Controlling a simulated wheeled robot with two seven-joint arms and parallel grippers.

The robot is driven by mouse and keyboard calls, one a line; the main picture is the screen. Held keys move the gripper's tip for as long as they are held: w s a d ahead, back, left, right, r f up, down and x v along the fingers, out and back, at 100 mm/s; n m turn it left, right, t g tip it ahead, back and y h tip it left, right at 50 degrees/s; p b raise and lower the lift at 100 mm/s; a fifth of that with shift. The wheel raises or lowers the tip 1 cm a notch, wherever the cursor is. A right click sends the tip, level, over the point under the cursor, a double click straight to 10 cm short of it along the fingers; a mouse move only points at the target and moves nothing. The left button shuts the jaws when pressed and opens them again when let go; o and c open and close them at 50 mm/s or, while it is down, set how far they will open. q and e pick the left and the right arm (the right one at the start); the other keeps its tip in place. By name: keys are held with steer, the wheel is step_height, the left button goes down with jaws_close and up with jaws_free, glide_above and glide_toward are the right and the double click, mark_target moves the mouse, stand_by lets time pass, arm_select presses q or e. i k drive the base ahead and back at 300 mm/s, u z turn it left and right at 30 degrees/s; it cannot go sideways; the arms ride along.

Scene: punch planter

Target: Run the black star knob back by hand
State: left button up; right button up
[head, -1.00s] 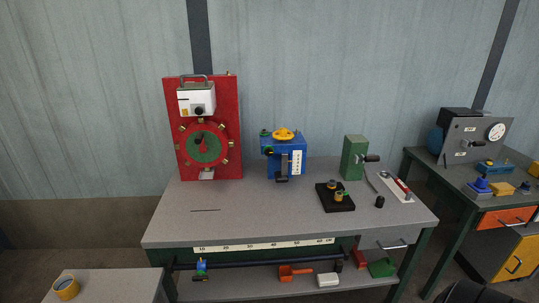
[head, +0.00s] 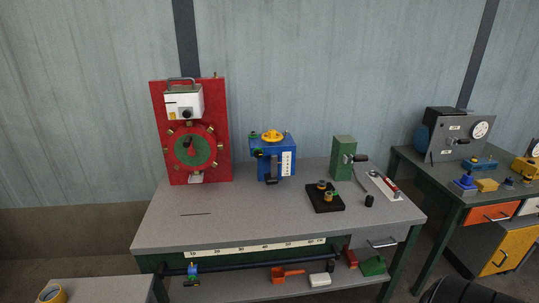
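No part clearly reads as a black star knob at this size. One candidate is a small dark knob (head: 187,114) on the front of the white box (head: 172,102) high on the red panel (head: 221,130). Another is a dark knob (head: 257,153) at the left of the blue unit (head: 285,168), which carries a yellow handwheel (head: 272,136) on top. Below the white box is a red ring around a green dial (head: 186,155) with a dark red pointer or handle at its middle. Neither of my grippers is in view, and nothing is seen being touched.
The grey bench (head: 240,215) has free room at its front left. A second bench (head: 415,161) is at the right; a yellow cup (head: 52,293) is lower left.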

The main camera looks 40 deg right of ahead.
mark_target(258, 154)
steer(key=z, duration=0.4)
steer(key=k, duration=1.1)
steer(key=z, duration=1.85)
steer(key=i, duration=1.95)
steer(key=u, duration=0.7)
steer(key=i, duration=0.65)
steer(key=u, duration=0.5)
